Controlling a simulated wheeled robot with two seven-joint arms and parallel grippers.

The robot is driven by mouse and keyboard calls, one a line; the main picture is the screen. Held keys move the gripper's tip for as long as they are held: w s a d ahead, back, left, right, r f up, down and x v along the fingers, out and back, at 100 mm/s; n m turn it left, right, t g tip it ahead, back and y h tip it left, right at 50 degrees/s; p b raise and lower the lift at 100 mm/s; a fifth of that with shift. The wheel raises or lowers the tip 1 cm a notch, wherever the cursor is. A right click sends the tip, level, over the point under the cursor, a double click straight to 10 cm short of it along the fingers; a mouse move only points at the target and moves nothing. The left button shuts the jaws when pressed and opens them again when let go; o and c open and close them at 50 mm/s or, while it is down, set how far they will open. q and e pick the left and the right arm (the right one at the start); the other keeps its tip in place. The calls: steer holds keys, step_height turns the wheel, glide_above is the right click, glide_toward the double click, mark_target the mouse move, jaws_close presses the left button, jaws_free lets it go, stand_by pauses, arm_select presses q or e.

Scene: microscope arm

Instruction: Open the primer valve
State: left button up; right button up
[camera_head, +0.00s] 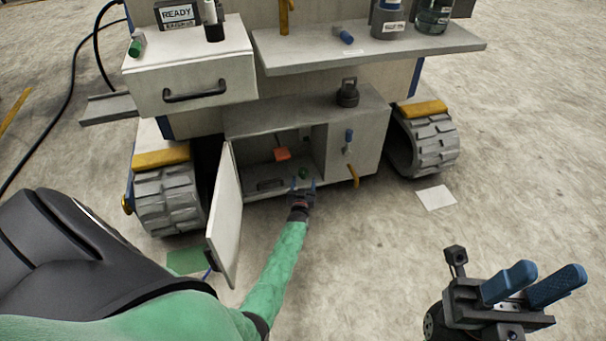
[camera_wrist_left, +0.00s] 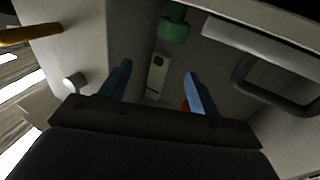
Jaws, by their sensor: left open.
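My left gripper (camera_head: 304,184) is at the mouth of an open compartment in the lower cabinet. Its blue fingers are apart and empty, and show in the left wrist view (camera_wrist_left: 158,88). A green knob (camera_head: 303,173) sits just beyond the fingers; it also shows in the left wrist view (camera_wrist_left: 174,28), apart from them. A red-orange part (camera_head: 282,154) is deeper inside; the right finger mostly hides a red part (camera_wrist_left: 185,105) in the wrist view. No label shows which part is the primer valve. My right gripper (camera_head: 533,284) is open and empty, at lower right.
The white door (camera_head: 225,212) stands open left of my left forearm. A dark handle (camera_head: 270,184) lies left of the fingers. A shelf (camera_head: 400,45) overhangs above. Floor at right is mostly clear.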

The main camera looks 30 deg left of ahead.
mark_target(303, 174)
arm_select(q)
steer(key=f, duration=0.1)
steer(key=a+f, duration=0.1)
steer(key=shift+w+a+f+g, duration=0.2)
steer(key=shift+f+g, duration=0.1)
steer(key=shift+g, duration=0.1)
steer(key=b+x, duration=0.2)
steer(key=x, duration=0.3)
steer(key=shift+w+a, duration=0.1)
steer(key=shift+w, duration=0.15)
steer(key=shift+w+a+r+b, duration=0.1)
steer(key=shift+w+a+b, duration=0.2)
steer(key=shift+w, duration=0.35)
steer(key=c, duration=1)
steer(key=shift+r+n, duration=0.1)
steer(key=shift+n, duration=0.2)
